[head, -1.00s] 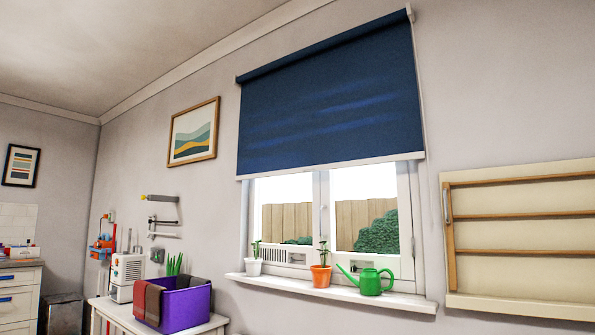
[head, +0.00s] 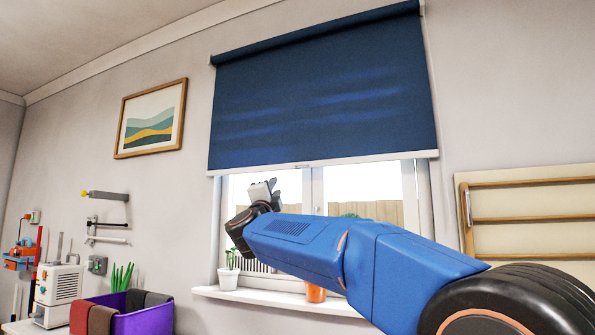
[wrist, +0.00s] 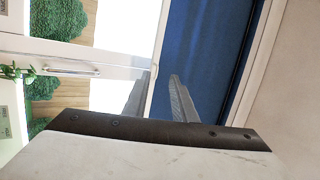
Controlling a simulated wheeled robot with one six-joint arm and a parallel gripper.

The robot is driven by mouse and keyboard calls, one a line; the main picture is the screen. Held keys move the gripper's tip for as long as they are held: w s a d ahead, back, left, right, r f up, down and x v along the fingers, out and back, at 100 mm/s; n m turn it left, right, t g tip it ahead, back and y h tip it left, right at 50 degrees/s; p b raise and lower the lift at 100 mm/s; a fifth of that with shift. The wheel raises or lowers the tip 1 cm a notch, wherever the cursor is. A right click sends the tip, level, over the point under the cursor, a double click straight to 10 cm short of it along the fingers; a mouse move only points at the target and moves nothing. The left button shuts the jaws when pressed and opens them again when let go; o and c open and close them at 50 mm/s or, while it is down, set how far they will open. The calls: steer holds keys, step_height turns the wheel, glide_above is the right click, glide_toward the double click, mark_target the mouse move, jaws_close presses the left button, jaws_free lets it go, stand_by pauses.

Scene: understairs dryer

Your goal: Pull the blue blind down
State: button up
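The blue blind (head: 325,95) hangs over the upper part of the window, with a white bar (head: 390,156) along its bottom edge. A small pull tab (head: 303,166) shows near the middle of the bar. My gripper (head: 264,186) is in front of the window, appearing just below the bar and left of the tab. In the wrist view, my gripper (wrist: 159,76) has its two fingers apart. The blind (wrist: 208,45) and its pale bar (wrist: 158,58) lie beyond the fingers, the bar lining up with the gap. I cannot tell whether they touch.
Below the window, a sill (head: 280,301) holds a white plant pot (head: 228,279) and an orange pot (head: 316,293), partly hidden by my arm. A wooden rack (head: 530,218) is on the right wall. A purple bin (head: 145,318) stands lower left.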

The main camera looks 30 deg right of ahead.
steer(key=d+r+m+g+h, duration=0.1)
steer(key=d+m+g+h, duration=0.1)
steer(key=m+g+h, duration=0.15)
glide_toward(299, 165)
steer(key=shift+m, duration=0.45)
steer(key=x, duration=0.7)
steer(key=shift+w+d+r, duration=0.1)
steer(key=shift+w+d, duration=0.1)
steer(key=shift+d, duration=0.05)
steer(key=shift+c, duration=0.6)
jaws_close()
